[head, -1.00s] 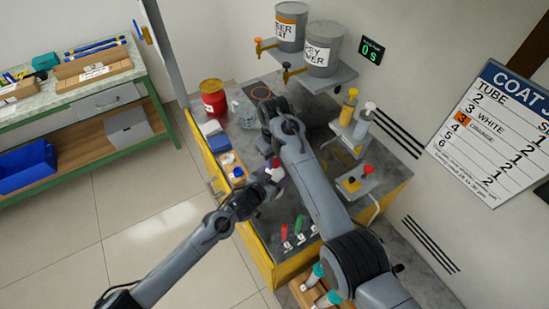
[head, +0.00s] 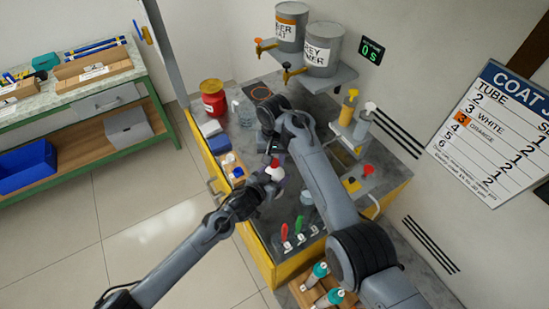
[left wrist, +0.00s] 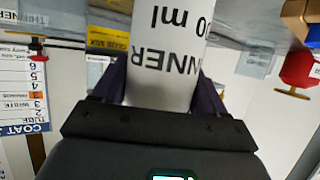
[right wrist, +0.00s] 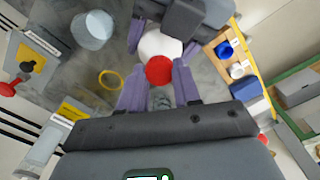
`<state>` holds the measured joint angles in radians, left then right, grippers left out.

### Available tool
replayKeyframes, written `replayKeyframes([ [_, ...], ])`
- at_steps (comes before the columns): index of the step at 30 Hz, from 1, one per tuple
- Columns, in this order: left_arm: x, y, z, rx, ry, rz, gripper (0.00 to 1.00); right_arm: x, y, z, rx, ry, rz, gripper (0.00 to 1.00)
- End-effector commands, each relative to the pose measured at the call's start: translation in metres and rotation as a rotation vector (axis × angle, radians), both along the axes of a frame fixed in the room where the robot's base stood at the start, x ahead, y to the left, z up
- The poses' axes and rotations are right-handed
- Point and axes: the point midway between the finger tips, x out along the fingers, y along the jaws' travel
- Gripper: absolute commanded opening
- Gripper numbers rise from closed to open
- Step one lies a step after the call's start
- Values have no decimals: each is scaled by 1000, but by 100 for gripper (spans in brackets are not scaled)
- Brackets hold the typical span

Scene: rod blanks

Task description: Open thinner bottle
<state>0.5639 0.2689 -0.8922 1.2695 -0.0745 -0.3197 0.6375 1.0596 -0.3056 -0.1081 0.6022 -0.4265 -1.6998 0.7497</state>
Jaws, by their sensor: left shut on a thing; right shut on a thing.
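The thinner bottle (left wrist: 167,60) is white with black lettering. In the left wrist view it stands between the dark fingers of my left gripper (left wrist: 165,90), which is shut on its body. Its red cap (right wrist: 159,70) shows in the right wrist view on top of the white bottle (right wrist: 160,42). My right gripper (right wrist: 158,80) has its purple fingers on either side of the cap, shut on it. In the head view the bottle (head: 276,174) is held above the front left of the bench, partly hidden by my grippers.
A red can (head: 213,98) and a blue box (head: 206,153) line the bench's left side. A grey cup (head: 306,198) is close to my right arm. Dispenser bottles (head: 349,108) stand at the right.

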Motion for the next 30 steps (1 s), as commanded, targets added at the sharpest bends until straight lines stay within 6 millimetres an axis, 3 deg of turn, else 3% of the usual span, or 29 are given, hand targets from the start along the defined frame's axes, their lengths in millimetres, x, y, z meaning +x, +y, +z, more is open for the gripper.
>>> replayKeyframes([
  [9, 0, 0, -1, 1, 1, 0, 0, 1, -1, 2, -2, 1, 933, 0],
  [18, 0, 0, -1, 1, 1, 0, 0, 0, 0, 2, 0, 2, 1732, 0],
  [24, 0, 0, -1, 1, 1, 0, 0, 0, 0, 1, 0, 3, 2074, 0],
  [30, 0, 0, -1, 1, 1, 0, 0, 0, 0, 1, 0, 2, 2121, 0],
])
